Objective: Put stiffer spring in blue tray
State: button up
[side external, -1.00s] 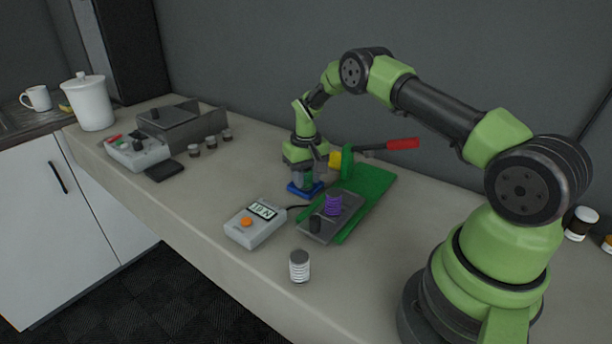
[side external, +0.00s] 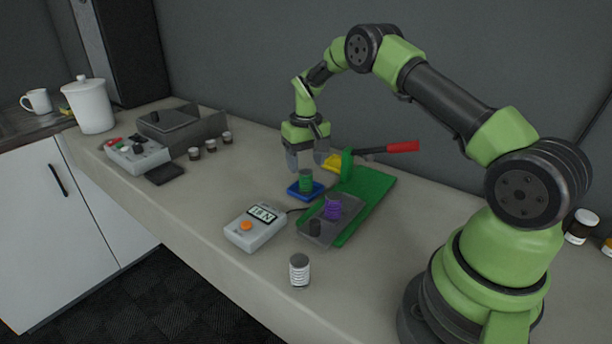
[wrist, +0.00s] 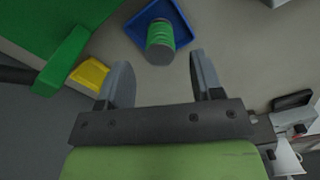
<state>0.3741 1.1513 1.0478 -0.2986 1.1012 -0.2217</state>
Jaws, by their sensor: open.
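A green spring (side external: 306,181) stands upright in the small blue tray (side external: 293,192). In the wrist view the green spring (wrist: 160,38) shows inside the blue tray (wrist: 183,27), ahead of the fingertips. My gripper (side external: 307,163) is open and empty just above the spring, with its two fingers spread apart; they also show in the wrist view (wrist: 155,72). A purple spring (side external: 333,208) stands on the grey plate of the green press (side external: 376,187).
A grey meter (side external: 255,228) with an orange button and a display stands in front of the press. Small jars (side external: 211,145) and a grey device (side external: 138,155) stand at the left.

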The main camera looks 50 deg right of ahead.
jog(key=s+a+r+t, duration=0.1)
jog(key=s+a+r, duration=0.2)
jog(key=r, duration=0.5)
jog(key=s+a+r+t, duration=0.1)
jog(key=s+a+r, duration=0.1)
jog(key=a+r, duration=0.35)
jog(key=s+a+r+t, duration=0.1)
jog(key=s+a+r, duration=0.15)
jog(key=r, duration=0.75)
jog(key=s+a+t+y, duration=0.1)
jog(key=s+a+t, duration=0.1)
jog(key=s, duration=0.6)
jog(key=s+a+n+t+y, duration=0.1)
jog(key=s+a+t, duration=0.1)
jog(key=s+a, duration=0.3)
jog(key=s+r, duration=0.1)
jog(key=s, duration=0.3)
jog(key=shift+s+a, duration=0.15)
jog(key=shift+s, duration=0.15)
